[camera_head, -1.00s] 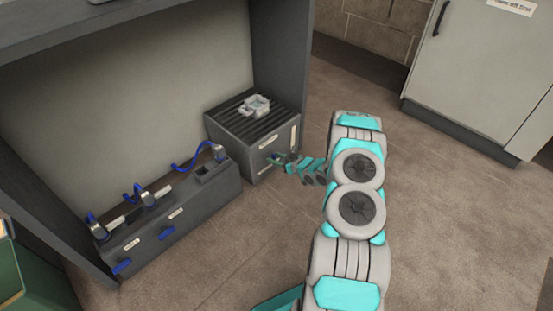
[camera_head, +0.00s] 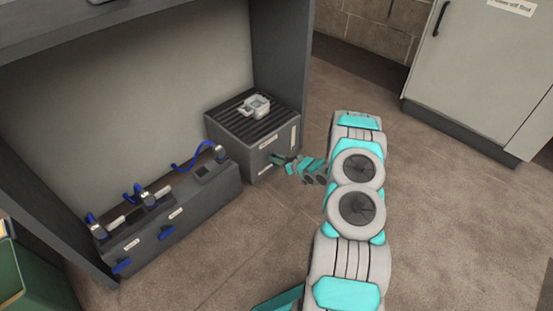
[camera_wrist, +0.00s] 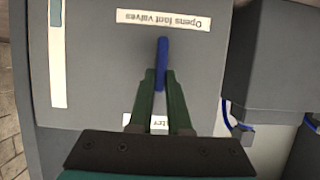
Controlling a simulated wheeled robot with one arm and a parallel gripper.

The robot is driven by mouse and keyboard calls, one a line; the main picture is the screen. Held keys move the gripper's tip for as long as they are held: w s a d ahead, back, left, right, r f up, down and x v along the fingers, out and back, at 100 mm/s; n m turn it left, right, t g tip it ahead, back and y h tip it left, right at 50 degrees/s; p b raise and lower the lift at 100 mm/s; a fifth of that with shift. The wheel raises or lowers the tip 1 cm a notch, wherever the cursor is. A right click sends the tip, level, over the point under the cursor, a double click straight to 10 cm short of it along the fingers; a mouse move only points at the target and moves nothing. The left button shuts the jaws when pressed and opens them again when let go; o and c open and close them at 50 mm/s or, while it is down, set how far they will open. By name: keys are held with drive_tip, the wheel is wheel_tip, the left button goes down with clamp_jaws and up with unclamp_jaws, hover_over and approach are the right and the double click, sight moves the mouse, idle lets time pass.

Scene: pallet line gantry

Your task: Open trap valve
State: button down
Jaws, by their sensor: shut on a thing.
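A narrow blue handle (camera_wrist: 162,62) stands out from the front face of a grey box with a ribbed top (camera_head: 253,128). My gripper (camera_wrist: 161,76) is shut on the handle, its dark green fingers on either side of it in the wrist view. A white label (camera_wrist: 163,20) beyond the handle is upside down and seems to read "Opens ... valves". A second label (camera_wrist: 141,121) is partly hidden behind the fingers. In the head view my gripper (camera_head: 274,160) is at the box's front face, and the handle is too small to make out there.
A pale, clear fitting (camera_head: 256,105) lies on the ribbed top. Left of the box is a long dark unit (camera_head: 200,202) with blue cables, blue levers and labels. Grey cabinet framing (camera_head: 279,60) stands behind. The floor to the right (camera_head: 450,220) is clear.

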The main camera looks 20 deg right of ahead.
drive_tip(key=shift+w+d+f+m+t+y+b, duration=0.15)
drive_tip(key=shift+d+f+m+y+b, duration=0.25)
drive_tip(key=shift+m+y+b, duration=1.4)
drive_tip(key=shift+w+d+f+m+t+y+b, duration=0.1)
drive_tip(key=shift+d+f+m+y+b, duration=0.45)
drive_tip(key=shift+m, duration=2.1)
drive_tip(key=shift+w+d+f+m+t+y+b, duration=0.1)
drive_tip(key=shift+w+d+f+m+y+b, duration=0.1)
drive_tip(key=shift+m+y+b, duration=1.7)
drive_tip(key=shift+m+h, duration=0.55)
drive_tip(key=c, duration=0.9)
unclamp_jaws()
drive_tip(key=shift+a, duration=0.1)
drive_tip(key=shift+o, duration=0.2)
drive_tip(key=shift+s, duration=0.1)
